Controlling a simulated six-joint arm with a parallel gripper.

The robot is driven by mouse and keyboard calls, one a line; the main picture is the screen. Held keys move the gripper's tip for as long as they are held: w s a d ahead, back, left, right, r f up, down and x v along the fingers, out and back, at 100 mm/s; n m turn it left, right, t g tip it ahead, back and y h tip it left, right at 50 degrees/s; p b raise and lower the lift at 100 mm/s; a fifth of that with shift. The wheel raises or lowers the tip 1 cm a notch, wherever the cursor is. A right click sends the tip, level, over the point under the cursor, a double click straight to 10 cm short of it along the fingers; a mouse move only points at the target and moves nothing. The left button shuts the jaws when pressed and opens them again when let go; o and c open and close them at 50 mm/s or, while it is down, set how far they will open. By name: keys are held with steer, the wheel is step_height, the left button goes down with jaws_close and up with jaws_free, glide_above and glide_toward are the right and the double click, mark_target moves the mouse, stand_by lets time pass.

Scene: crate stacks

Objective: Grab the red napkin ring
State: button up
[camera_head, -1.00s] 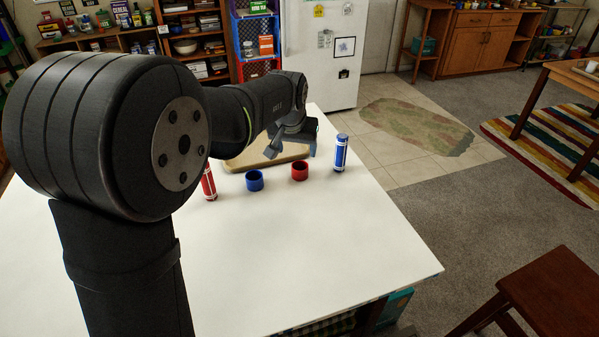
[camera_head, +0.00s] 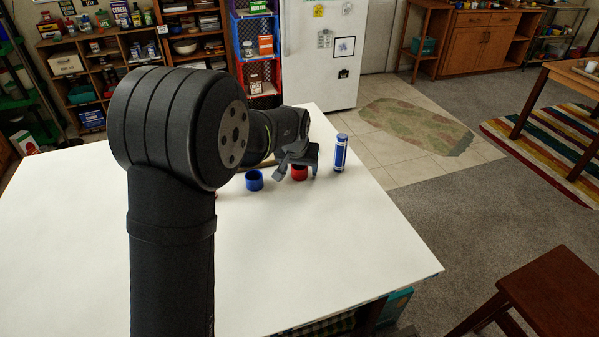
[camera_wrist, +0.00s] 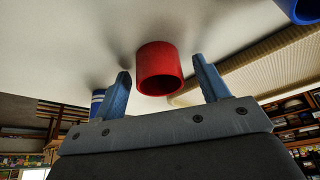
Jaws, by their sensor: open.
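The red napkin ring (camera_head: 299,174) stands on the white table, its upper part partly hidden by my gripper in the head view. In the wrist view the red ring (camera_wrist: 159,68) shows between and a little beyond the two fingertips, with gaps on both sides. My gripper (camera_head: 296,172) is open and empty, close to the ring. Its two blue-grey fingers also show in the wrist view (camera_wrist: 160,72). Whether the ring is within finger depth is hard to tell.
A blue napkin ring (camera_head: 254,180) stands left of the red one. A blue cylinder with white bands (camera_head: 340,153) stands upright to the right. The tan board (camera_wrist: 245,68) lies near the ring. The front of the white table (camera_head: 300,245) is clear.

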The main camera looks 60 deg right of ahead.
steer(key=c, duration=1.3)
steer(key=shift+o, duration=0.2)
steer(key=shift+r, duration=0.1)
